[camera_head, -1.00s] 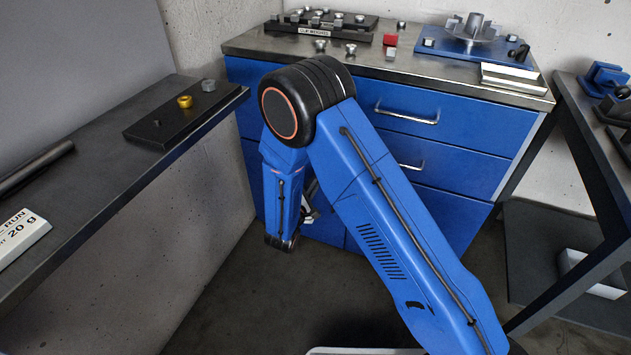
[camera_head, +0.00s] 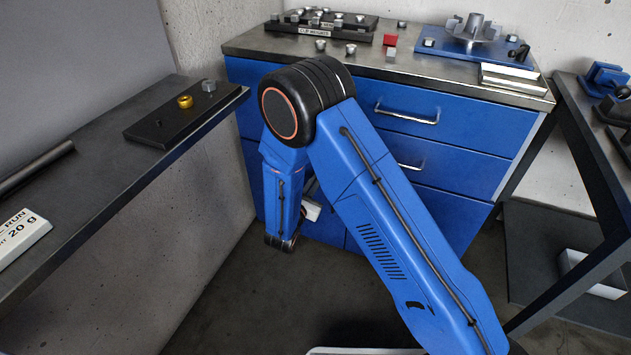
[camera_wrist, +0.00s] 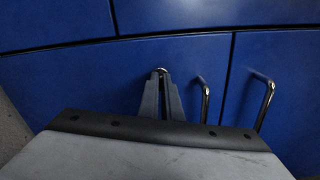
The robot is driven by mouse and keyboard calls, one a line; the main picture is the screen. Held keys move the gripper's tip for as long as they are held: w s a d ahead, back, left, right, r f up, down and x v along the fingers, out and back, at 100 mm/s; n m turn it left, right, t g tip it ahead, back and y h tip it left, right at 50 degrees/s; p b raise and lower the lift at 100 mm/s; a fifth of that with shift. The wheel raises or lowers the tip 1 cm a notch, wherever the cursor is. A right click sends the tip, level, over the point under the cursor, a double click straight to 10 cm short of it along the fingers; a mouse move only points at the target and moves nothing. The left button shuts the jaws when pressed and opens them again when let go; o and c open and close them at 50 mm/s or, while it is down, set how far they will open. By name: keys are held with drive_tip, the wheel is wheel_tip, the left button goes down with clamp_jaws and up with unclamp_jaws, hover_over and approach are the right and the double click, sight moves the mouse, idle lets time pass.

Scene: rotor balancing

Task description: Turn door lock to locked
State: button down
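The blue cabinet doors fill the wrist view, with a left door (camera_wrist: 80,85) and a right door (camera_wrist: 285,60) divided by a dark seam. My gripper (camera_wrist: 161,80) points at the left door, near its upper edge. Its two grey fingers come close together at a small bright metal piece, which looks like the door lock (camera_wrist: 161,70). The fingers hide most of it, so its turned position cannot be read. In the head view my arm covers the lock and the fingers; only a pale part of my wrist shows behind the forearm.
Two metal bar handles (camera_wrist: 205,100) (camera_wrist: 266,106) stand out right of my gripper. The cabinet top (camera_head: 375,62) carries weights and a blue fixture (camera_head: 470,42). A dark bench (camera_head: 75,175) is at left and another table (camera_head: 590,140) at right.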

drive_tip(key=shift+f+n, duration=0.1)
drive_tip(key=shift+n, duration=1.1)
drive_tip(key=c, duration=2)
unclamp_jaws()
drive_tip(key=v, duration=1.7)
drive_tip(key=shift+s, duration=0.2)
drive_tip(key=shift+a, duration=0.1)
